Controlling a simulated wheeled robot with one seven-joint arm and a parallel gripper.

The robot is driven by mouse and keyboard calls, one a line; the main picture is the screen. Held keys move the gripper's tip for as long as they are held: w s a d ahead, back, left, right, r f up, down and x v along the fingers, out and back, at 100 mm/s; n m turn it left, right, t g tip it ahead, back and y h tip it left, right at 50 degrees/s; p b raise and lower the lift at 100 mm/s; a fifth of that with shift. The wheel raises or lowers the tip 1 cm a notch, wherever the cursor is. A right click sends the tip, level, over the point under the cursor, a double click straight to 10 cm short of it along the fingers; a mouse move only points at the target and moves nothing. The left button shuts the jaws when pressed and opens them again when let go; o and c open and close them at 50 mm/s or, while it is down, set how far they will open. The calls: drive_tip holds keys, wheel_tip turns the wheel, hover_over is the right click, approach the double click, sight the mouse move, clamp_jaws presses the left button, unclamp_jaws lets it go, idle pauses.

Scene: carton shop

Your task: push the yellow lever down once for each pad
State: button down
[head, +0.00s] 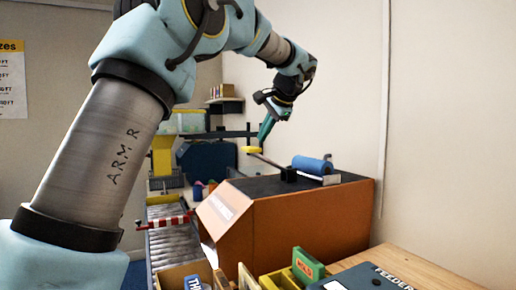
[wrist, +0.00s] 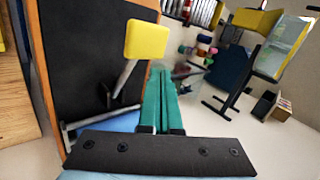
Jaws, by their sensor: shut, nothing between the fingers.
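The yellow lever (head: 251,150) sticks up at an angle from the dark top of an orange machine (head: 310,222). Its yellow end pad (wrist: 146,40) is large in the wrist view, on a grey rod just left of my fingers. My gripper (head: 266,128) has green fingers, shut and empty, close above and beside the lever's yellow end. In the wrist view my gripper (wrist: 161,75) points past the lever's right side; I cannot tell whether they touch. A blue roll (head: 312,165) lies on the machine top behind the lever's pivot. I cannot identify the pads for certain.
A roller conveyor (head: 172,245) with a red-and-white striped bar (head: 164,221) runs left of the machine. A wooden table (head: 430,272) in front holds a feeder box (head: 365,279) and small coloured bins. A wall stands close on the right.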

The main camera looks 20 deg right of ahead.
sight(256, 148)
drive_tip(key=shift+a+f, duration=0.2)
drive_tip(key=shift+f, duration=0.15)
drive_tip(key=shift+s+a+f+b, duration=0.1)
drive_tip(key=shift+a+f+b, duration=0.35)
drive_tip(key=shift+f+b, duration=0.35)
drive_tip(key=shift+w+a+f+b, duration=0.1)
drive_tip(key=shift+a+f+b, duration=0.3)
drive_tip(key=shift+f+b, duration=0.4)
drive_tip(key=shift+s+a+f+b, duration=0.1)
drive_tip(key=shift+a+f+b, duration=0.35)
drive_tip(key=shift+f+b, duration=0.3)
idle(2.5)
drive_tip(key=shift+r, duration=0.25)
drive_tip(key=d+r+p, duration=0.1)
drive_tip(key=p, duration=0.1)
drive_tip(key=d+r+p, duration=0.1)
drive_tip(key=r+p, duration=0.3)
drive_tip(key=shift+d, duration=0.4)
idle(0.6)
